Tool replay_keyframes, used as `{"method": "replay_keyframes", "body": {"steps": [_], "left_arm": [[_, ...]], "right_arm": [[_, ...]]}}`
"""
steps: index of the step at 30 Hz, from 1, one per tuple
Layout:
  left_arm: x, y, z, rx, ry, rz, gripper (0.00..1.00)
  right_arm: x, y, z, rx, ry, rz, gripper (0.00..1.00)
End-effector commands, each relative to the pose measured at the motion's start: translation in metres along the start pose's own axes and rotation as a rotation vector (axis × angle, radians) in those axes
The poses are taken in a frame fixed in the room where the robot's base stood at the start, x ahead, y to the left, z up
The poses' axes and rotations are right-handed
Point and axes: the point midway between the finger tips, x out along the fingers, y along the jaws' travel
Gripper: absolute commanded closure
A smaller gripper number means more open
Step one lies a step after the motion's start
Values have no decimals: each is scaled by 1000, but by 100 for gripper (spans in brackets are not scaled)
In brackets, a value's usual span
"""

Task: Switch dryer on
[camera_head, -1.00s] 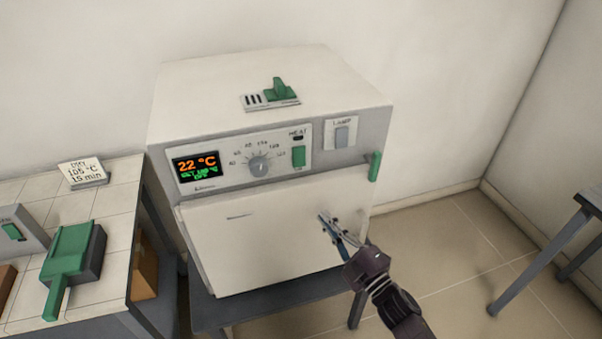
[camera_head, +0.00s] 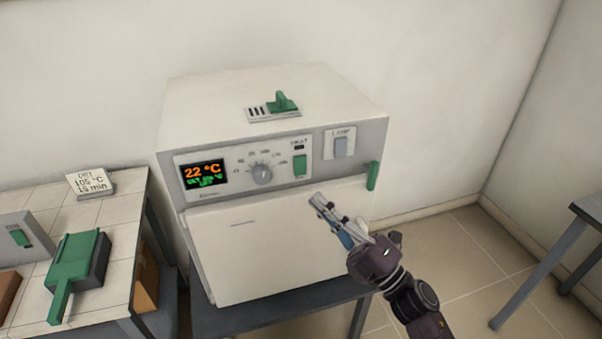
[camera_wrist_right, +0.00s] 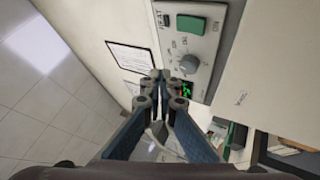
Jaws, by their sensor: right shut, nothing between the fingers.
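The dryer (camera_head: 270,250) is a white box with a grey control panel, standing on a dark table. Its display (camera_head: 205,173) reads 22 °C in orange with smaller green text below. A round dial (camera_head: 262,174) sits mid-panel, and a green switch (camera_head: 300,165) is right of it; the switch also shows in the right wrist view (camera_wrist_right: 191,24). The door is closed. My right gripper (camera_head: 317,200) is shut and empty, in front of the upper door, below the green switch and apart from it. My left gripper is not in view.
A green door handle (camera_head: 373,176) is at the dryer's right edge. A green vent slider (camera_head: 283,101) is on top. On the left, a tiled bench (camera_head: 115,235) holds a card (camera_head: 90,182) reading 105 °C, 15 min, and a green-topped device (camera_head: 75,262).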

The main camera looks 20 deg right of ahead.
Motion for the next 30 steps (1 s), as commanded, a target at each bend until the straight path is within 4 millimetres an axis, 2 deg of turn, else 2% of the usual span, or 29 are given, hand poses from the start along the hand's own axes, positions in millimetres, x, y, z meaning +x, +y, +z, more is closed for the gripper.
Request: {"method": "replay_keyframes", "body": {"steps": [19,30], "left_arm": [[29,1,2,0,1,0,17],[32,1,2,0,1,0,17]], "right_arm": [[52,-40,38,-1,1,1,100],[60,-45,44,1,-1,-1,100]]}}
